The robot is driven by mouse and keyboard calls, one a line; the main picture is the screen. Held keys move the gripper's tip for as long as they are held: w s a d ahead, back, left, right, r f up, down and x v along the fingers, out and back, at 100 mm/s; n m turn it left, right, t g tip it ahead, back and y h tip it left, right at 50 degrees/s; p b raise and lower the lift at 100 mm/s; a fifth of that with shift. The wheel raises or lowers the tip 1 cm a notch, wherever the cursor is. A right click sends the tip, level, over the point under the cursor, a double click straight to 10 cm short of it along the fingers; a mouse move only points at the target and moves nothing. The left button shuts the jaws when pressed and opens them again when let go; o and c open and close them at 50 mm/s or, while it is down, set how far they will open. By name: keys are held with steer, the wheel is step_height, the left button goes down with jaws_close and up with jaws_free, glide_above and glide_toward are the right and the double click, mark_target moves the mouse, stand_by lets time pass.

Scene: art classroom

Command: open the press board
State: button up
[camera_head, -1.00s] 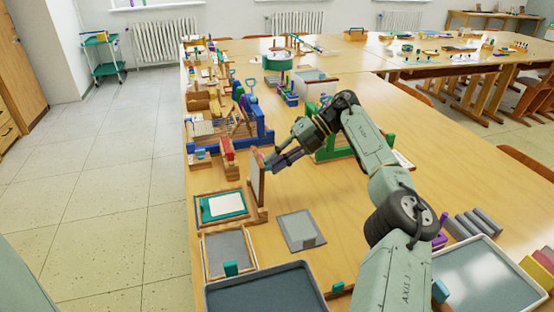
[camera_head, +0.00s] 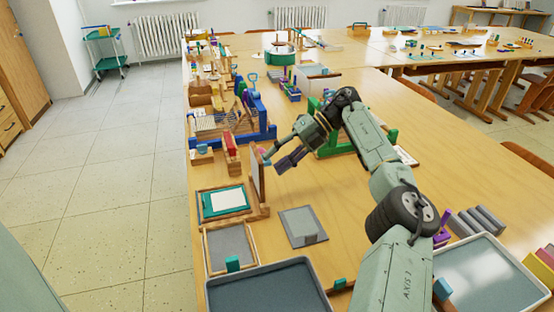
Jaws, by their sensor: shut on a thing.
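The press board has a wooden-framed base (camera_head: 207,218) lying flat near the table's left edge, with a teal sheet and a white sheet (camera_head: 226,201) on it. Its hinged board (camera_head: 257,182) stands upright along the right side of the base, so it is open. My gripper (camera_head: 272,160) is at the top edge of the upright board, reaching in from the right. Its jaws are shut on the upright board. The exact contact is small and hard to make out.
A grey plate (camera_head: 303,226) lies right of the press board. A second wooden frame (camera_head: 230,248) and a dark tray (camera_head: 265,292) are in front. A blue loom frame (camera_head: 262,133) and a green frame (camera_head: 332,148) stand behind. Bare table lies right of the grey plate.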

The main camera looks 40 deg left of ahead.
step_height(320, 180, up, 10)
steer(key=shift+f, duration=0.25)
steer(key=shift+a, duration=0.1)
steer(key=shift+s+a, duration=0.1)
steer(key=shift+s, duration=0.05)
stand_by(0.3)
